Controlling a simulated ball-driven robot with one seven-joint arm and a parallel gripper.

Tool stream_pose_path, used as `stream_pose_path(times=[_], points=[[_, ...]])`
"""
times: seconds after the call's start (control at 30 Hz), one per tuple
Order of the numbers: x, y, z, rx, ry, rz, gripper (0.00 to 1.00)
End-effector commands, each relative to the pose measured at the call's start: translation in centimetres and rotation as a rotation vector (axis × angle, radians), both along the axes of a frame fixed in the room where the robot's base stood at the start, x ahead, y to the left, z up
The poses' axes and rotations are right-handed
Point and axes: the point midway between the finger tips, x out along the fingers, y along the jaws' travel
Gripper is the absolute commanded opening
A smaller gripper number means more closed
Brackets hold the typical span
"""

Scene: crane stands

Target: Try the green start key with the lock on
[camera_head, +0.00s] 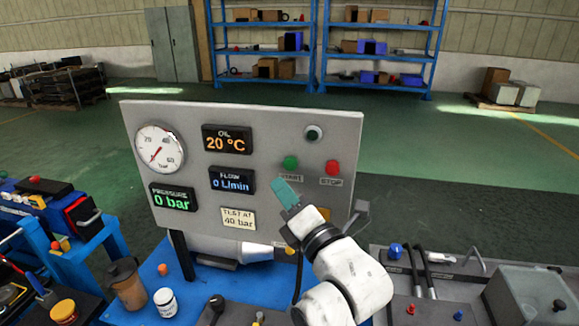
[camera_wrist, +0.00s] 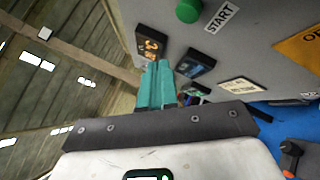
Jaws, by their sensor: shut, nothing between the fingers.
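The green START key (camera_head: 290,162) is a round button on the grey panel (camera_head: 240,112), above its START label. It also shows at the top of the wrist view (camera_wrist: 188,11). My gripper (camera_head: 282,188) has teal fingers, shut together and empty. They are below the START key in the head view, apart from it. In the wrist view the shut fingers (camera_wrist: 157,72) point up the panel, left of the key. I cannot make out a lock. A yellow piece (camera_head: 324,214) behind my gripper is partly hidden.
A red STOP button (camera_head: 332,167) is right of START. A dark round fitting (camera_head: 313,133) sits above them. The pressure display (camera_head: 173,197) reads 0 bar. A brown cup (camera_head: 127,285) and a white jar (camera_head: 166,302) stand on the blue bench. Levers (camera_head: 412,270) stand at the right.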

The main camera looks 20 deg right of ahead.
Motion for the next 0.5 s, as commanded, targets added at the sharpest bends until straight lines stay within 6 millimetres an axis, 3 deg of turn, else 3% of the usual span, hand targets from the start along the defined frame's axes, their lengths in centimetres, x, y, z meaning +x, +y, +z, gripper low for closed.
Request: stream_pose_path(times=[0.2,0.5], points=[[2.3,-1.7,-0.3,0.001,-0.001,-0.002,0.0],[3.8,-2.7,-0.1,0.0,0.0,0.001,0.0]])
